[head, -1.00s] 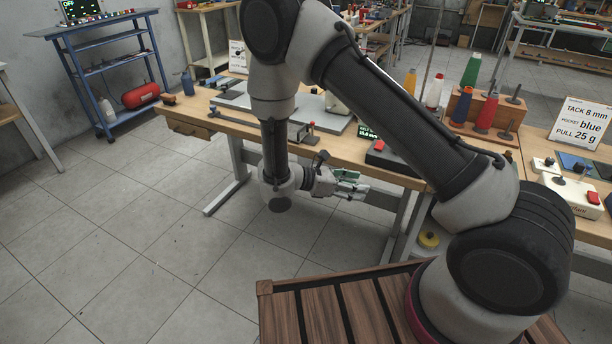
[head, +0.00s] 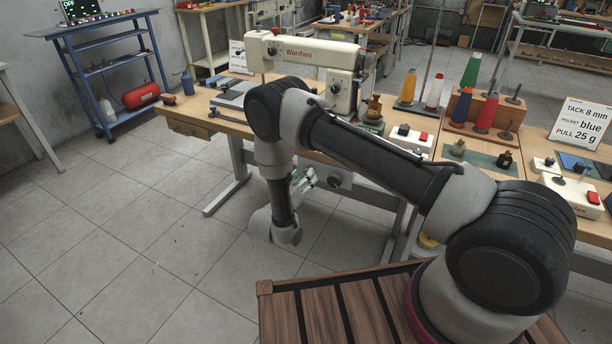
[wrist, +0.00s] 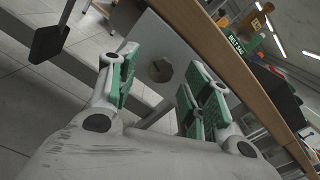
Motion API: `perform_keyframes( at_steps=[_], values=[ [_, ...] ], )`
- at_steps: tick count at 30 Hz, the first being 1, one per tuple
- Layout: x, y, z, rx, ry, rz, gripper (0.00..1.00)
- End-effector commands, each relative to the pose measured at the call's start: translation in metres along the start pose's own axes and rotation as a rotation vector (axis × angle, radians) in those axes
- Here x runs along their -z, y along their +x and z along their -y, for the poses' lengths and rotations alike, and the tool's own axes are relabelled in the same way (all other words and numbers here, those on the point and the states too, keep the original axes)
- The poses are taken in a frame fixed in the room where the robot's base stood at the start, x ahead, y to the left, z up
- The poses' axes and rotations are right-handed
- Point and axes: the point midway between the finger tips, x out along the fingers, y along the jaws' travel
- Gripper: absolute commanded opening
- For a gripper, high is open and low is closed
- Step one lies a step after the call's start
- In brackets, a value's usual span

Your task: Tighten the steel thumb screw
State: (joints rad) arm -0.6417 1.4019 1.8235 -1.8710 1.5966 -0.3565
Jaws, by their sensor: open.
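In the wrist view a faceted grey-brown metal knob (wrist: 159,69) sits on a pale plate below the table edge. It may be the steel thumb screw, but I cannot tell for sure. A round dark knob (head: 341,180) shows under the table front in the head view and looks like the same part. My gripper (wrist: 160,78) has green-padded fingers spread apart and empty. The knob appears between them, beyond the fingertips, with no contact visible. In the head view my gripper (head: 307,179) is just left of the knob, partly hidden behind my arm.
A cream sewing machine (head: 305,54) stands on the wooden worktable (head: 205,122). Thread cones (head: 471,70) and a sign (head: 582,122) are to the right. My arm crosses in front of the table. The tiled floor (head: 150,230) at left is clear. A dark lever-like part (wrist: 48,42) shows at wrist-view left.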

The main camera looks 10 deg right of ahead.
Motion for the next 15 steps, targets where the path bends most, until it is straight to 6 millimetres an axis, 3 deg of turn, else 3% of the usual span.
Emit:
perform_keyframes(
  at_steps=[6,14,15],
  values=[
    [0.000,0.022,0.000,0.000,0.001,-0.001,0.49],
    [0.000,0.024,0.000,0.000,0.001,-0.001,0.49],
    [0.000,0.024,0.000,0.000,0.001,-0.001,0.45]
  ],
)
